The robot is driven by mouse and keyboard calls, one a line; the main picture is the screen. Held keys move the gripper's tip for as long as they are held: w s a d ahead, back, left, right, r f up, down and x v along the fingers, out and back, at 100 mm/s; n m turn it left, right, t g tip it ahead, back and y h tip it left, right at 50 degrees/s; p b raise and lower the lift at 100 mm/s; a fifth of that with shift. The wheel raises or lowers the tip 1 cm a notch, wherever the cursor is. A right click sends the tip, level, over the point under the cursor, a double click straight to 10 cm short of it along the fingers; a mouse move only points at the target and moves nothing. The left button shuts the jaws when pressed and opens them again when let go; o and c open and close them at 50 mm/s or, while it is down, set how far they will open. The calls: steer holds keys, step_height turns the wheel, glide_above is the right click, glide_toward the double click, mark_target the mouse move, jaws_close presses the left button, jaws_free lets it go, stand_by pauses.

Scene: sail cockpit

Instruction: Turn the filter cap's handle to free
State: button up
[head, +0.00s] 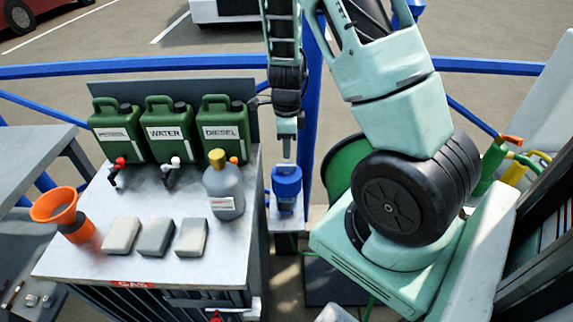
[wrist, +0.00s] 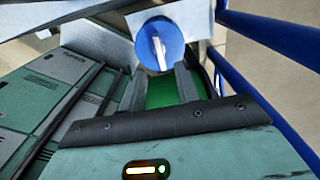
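The filter cap (wrist: 172,38) is round and blue, with a pale bar handle (wrist: 158,52) across it. In the wrist view the handle runs nearly up and down the picture, slightly tilted. In the head view the blue filter (head: 286,184) stands on a pale ledge beside the blue post. My gripper (head: 287,150) points down above the cap in the head view. In the wrist view my gripper (wrist: 161,82) has its two dark fingers apart with nothing between them. The fingertips appear short of the handle, which lies beyond them.
A white-topped cabinet (head: 95,245) at left carries green jerrycans (head: 168,130), a grey bottle (head: 224,190), an orange funnel (head: 55,205) and several blocks. A blue post (head: 313,120) and rail (head: 120,68) stand close to the filter. A green hose reel (head: 345,165) is right of it.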

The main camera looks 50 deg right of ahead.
mark_target(287, 165)
step_height(287, 165, down, 6)
steer(key=shift+f+b, duration=0.25)
steer(key=shift+b, duration=0.2)
jaws_close()
